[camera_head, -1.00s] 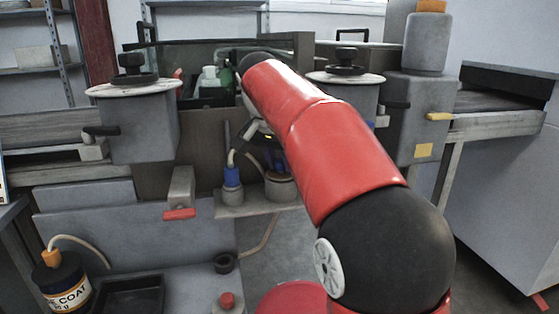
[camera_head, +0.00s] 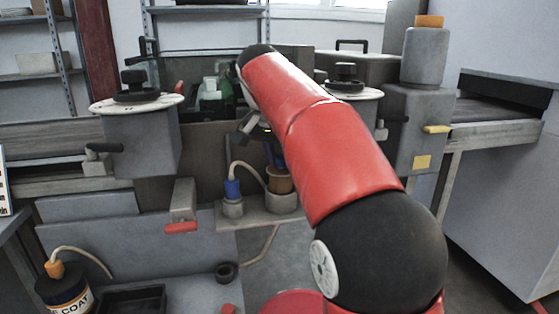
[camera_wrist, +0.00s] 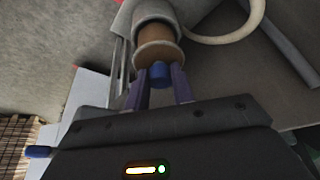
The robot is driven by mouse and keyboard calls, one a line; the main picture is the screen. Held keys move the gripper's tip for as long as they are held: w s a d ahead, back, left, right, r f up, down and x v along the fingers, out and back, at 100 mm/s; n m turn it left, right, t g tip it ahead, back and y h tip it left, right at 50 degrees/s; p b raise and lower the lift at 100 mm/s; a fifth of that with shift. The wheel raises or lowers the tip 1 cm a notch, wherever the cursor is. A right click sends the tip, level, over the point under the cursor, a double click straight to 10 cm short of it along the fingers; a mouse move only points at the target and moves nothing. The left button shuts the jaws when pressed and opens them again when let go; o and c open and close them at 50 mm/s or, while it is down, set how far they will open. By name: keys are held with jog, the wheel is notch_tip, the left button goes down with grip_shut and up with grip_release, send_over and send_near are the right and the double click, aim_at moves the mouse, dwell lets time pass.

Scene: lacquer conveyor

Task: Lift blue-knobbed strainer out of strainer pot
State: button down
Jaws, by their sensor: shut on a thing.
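The blue-knobbed strainer is a tan cylinder (camera_head: 279,182) showing above the rim of the grey strainer pot (camera_head: 283,203) on the ledge in the head view. In the wrist view the strainer (camera_wrist: 157,53) has a wider tan rim and a blue knob (camera_wrist: 160,73). My gripper (camera_wrist: 161,80) is shut on the knob, one purple finger on each side. The strainer's far end is at the mouth of the grey pot (camera_wrist: 153,13). I cannot tell how much of it is still inside. My arm hides part of the gripper in the head view.
A blue-collared fitting (camera_head: 232,188) with a pale hose stands in a holder left of the pot. A red-handled lever (camera_head: 181,227) hangs further left. Grey lidded tanks (camera_head: 142,140) stand behind. A labelled coat jar (camera_head: 66,290) and black tray (camera_head: 130,300) are at front left.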

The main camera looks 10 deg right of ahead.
jog(key=shift+r, duration=1.65)
jog(key=shift+r, duration=1.5)
jog(key=shift+s, duration=0.1)
